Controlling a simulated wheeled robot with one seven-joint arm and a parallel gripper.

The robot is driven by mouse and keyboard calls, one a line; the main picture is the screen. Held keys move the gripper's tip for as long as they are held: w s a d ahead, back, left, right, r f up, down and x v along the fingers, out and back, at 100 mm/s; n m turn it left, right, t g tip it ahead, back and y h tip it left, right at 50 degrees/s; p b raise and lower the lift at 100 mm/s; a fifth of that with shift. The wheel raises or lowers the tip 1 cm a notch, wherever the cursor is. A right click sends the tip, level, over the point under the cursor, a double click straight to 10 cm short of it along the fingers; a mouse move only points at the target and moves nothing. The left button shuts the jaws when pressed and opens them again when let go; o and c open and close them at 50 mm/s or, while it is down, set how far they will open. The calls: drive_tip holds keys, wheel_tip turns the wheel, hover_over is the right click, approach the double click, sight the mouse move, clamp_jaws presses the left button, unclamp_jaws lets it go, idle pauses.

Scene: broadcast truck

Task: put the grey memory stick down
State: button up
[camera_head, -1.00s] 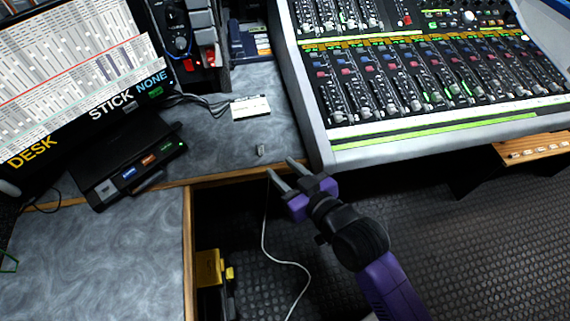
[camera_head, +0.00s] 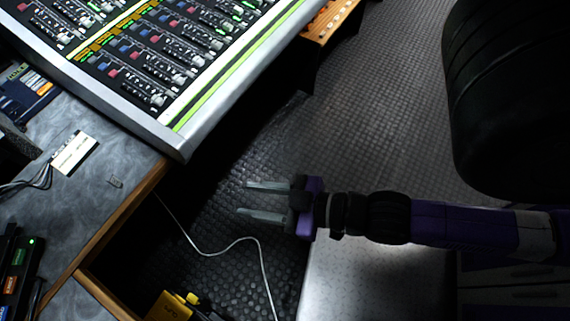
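A small grey memory stick (camera_head: 115,182) lies on the grey marbled desk top (camera_head: 95,215), near its wooden front edge. My gripper (camera_head: 244,199) is open, with two parallel fingers pointing left and nothing between them. It is to the right of the stick, beyond the desk edge and over the dark floor, clearly apart from the stick.
The mixing console (camera_head: 185,70) stands at the upper left. A black box with coloured labels (camera_head: 18,270) is at the lower left.

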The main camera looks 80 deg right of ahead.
drive_tip(key=s+r, duration=0.4)
drive_tip(key=s, duration=0.2)
drive_tip(key=shift+s+a+r, duration=0.25)
drive_tip(key=shift+s+r, duration=0.05)
wheel_tip(320, 180, up, 6)
drive_tip(key=p, duration=0.6)
drive_tip(key=shift+r, duration=0.2)
